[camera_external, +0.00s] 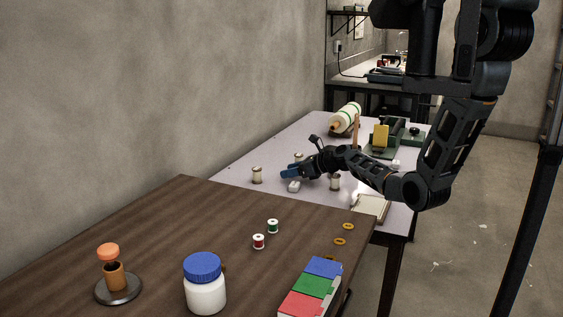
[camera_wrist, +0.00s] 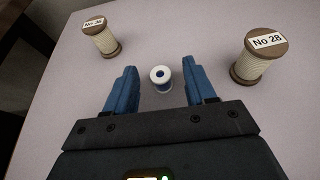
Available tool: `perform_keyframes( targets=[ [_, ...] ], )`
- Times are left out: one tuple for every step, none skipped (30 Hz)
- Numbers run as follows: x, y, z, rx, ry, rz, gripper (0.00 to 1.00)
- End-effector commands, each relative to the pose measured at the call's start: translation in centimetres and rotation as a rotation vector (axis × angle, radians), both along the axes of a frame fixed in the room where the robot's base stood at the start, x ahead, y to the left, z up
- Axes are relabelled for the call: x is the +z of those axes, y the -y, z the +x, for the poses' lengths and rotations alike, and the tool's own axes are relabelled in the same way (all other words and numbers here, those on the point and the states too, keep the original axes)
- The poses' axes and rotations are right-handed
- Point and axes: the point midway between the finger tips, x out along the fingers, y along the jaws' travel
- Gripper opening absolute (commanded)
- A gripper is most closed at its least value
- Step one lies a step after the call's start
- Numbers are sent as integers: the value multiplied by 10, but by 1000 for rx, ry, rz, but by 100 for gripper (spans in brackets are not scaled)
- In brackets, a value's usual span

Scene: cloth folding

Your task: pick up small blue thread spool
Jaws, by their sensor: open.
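The small blue thread spool (camera_wrist: 161,79) stands upright on the pale table in the wrist view, its white round top with a dark centre hole facing up and blue thread showing below. My gripper (camera_wrist: 158,80) is open, with one blue finger on each side of the spool. Gaps show between the spool and both fingers, so I see no contact. In the external view my gripper (camera_external: 290,172) is low over the pale table; I cannot clearly make out the blue spool there.
Large cream spools flank my gripper: one labelled "No 28" (camera_wrist: 262,54) at right, another (camera_wrist: 101,36) at left. A small white object (camera_external: 293,186) lies near my gripper. The brown table (camera_external: 150,235) in front holds red and green spools (camera_external: 259,241), a jar (camera_external: 205,285) and a stamp-like stand (camera_external: 116,289).

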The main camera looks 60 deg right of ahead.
Motion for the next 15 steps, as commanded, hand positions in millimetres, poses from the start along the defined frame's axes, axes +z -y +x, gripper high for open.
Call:
perform_keyframes(
  targets=[
    [0,0,0,0,0,0,55],
    [0,0,0,0,0,0,55],
    [0,0,0,0,0,0,55],
    [0,0,0,0,0,0,55],
    [0,0,0,0,0,0,55],
    [0,0,0,0,0,0,52],
    [0,0,0,0,0,0,49],
    [0,0,0,0,0,0,46],
    [0,0,0,0,0,0,42],
    [0,0,0,0,0,0,40],
    [0,0,0,0,0,0,37],
    [0,0,0,0,0,0,33],
    [0,0,0,0,0,0,30],
    [0,0,0,0,0,0,27],
    [0,0,0,0,0,0,23]
  ],
)
